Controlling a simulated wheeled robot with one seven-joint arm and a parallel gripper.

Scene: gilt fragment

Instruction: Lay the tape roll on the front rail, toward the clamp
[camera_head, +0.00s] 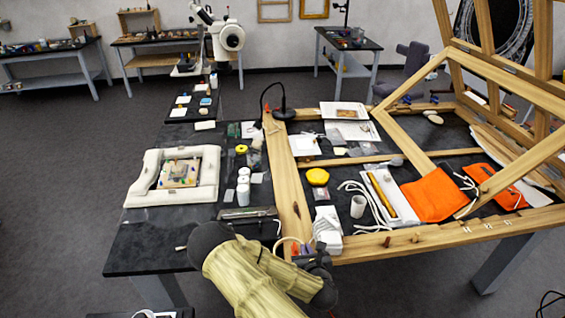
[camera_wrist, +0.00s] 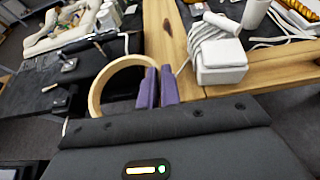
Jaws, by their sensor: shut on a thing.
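My gripper (camera_wrist: 158,84) is shut on the tape roll (camera_wrist: 95,94), a cream ring. Its purple fingers pinch the ring's right side in the wrist view, and the ring juts out to their left. In the head view my gripper (camera_head: 303,250) is at the table's near edge, by the corner of the wooden frame, and largely hides the roll. The front rail (camera_head: 450,233) is a pale wooden beam running right from that corner; it also shows in the wrist view (camera_wrist: 275,72). Small items lie on the rail, but I cannot tell which is the clamp.
A white cup (camera_head: 357,206), a yellow disc (camera_head: 317,176) and an orange cloth (camera_head: 432,199) lie inside the frame.

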